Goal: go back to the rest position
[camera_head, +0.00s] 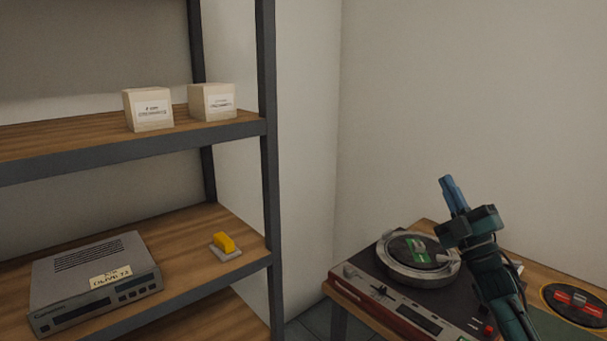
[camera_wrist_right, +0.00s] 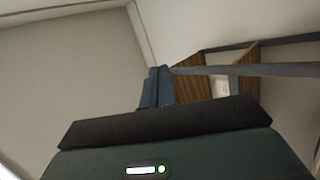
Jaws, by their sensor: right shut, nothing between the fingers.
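My right gripper (camera_head: 452,194) is raised above the right part of the turntable table, with its blue fingers together and pointing up. Nothing is held between them. In the right wrist view the blue fingers (camera_wrist_right: 157,88) are together against the wall, with the shelf beyond at upper right. My right forearm covers part of the turntable. My left gripper does not show in either view.
A metal shelf (camera_head: 150,144) with wooden boards stands at left, carrying two cardboard boxes (camera_head: 148,110), a grey device (camera_head: 95,281) and a yellow block on a grey base (camera_head: 226,245). A turntable (camera_head: 376,277) sits on a wooden table at right. Free air lies between shelf and table.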

